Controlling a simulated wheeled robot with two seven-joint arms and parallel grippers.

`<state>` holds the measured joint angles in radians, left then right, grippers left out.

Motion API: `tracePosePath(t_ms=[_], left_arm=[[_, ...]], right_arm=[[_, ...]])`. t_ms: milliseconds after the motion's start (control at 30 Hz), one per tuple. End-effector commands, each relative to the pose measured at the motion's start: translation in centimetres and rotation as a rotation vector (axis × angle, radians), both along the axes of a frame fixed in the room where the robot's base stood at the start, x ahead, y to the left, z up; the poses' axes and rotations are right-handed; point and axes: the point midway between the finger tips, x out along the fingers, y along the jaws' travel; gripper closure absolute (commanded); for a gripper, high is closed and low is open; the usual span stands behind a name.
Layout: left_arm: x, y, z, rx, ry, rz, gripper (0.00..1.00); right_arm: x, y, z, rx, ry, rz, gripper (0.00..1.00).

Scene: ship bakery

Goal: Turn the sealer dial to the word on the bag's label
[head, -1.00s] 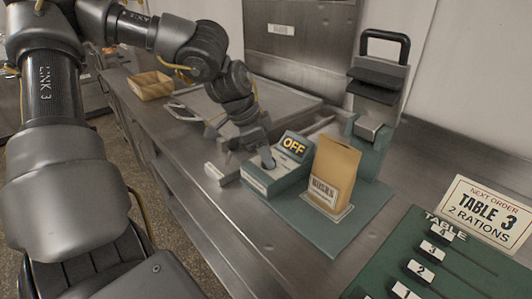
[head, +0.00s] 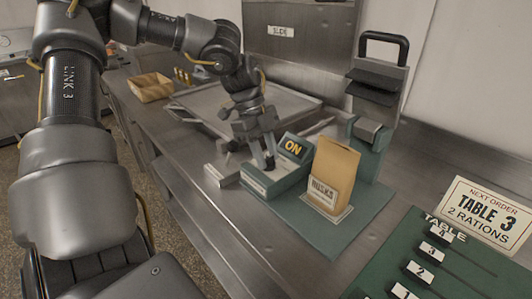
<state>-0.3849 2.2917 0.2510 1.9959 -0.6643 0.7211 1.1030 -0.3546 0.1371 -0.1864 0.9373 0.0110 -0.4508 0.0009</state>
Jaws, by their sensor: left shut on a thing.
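The sealer (head: 374,130) has a black handle and stands at the back of a green base (head: 343,230). In front of it at the left is a green control box with a small display (head: 293,148) that reads ON in yellow. My left gripper (head: 266,165) points down at the control box's top and is shut on the dial there, which its fingers mostly hide. A brown paper bag (head: 336,166) stands upright right of the box. Its white label (head: 322,191) bears a word too small to read surely. My right gripper is not in view.
A green board (head: 455,262) with numbered sliders and a "TABLE 3, 2 RATIONS" sign (head: 484,211) is at the right. A metal tray (head: 200,112) and a tan basket (head: 151,87) lie behind my left arm. Bare steel counter separates the base and board.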

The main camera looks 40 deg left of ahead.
Motion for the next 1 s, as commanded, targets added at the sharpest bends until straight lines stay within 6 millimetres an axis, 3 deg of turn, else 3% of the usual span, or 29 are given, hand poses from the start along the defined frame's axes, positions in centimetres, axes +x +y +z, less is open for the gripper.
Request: tracePosePath(t_ms=[433, 900, 933, 1000], left_arm=[[0.3, 0.1, 0.1, 0.004, -0.004, -0.151, 0.90], [0.3, 0.1, 0.2, 0.004, -0.006, -0.161, 0.90], [0.3, 0.1, 0.2, 0.004, -0.006, -0.161, 0.63], [0.3, 0.1, 0.1, 0.003, -0.005, -0.161, 0.54]], right_arm=[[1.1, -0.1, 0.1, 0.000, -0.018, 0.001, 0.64], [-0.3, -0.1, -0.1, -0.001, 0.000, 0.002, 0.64], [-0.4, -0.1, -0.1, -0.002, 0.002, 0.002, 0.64], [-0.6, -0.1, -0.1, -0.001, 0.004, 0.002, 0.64]])
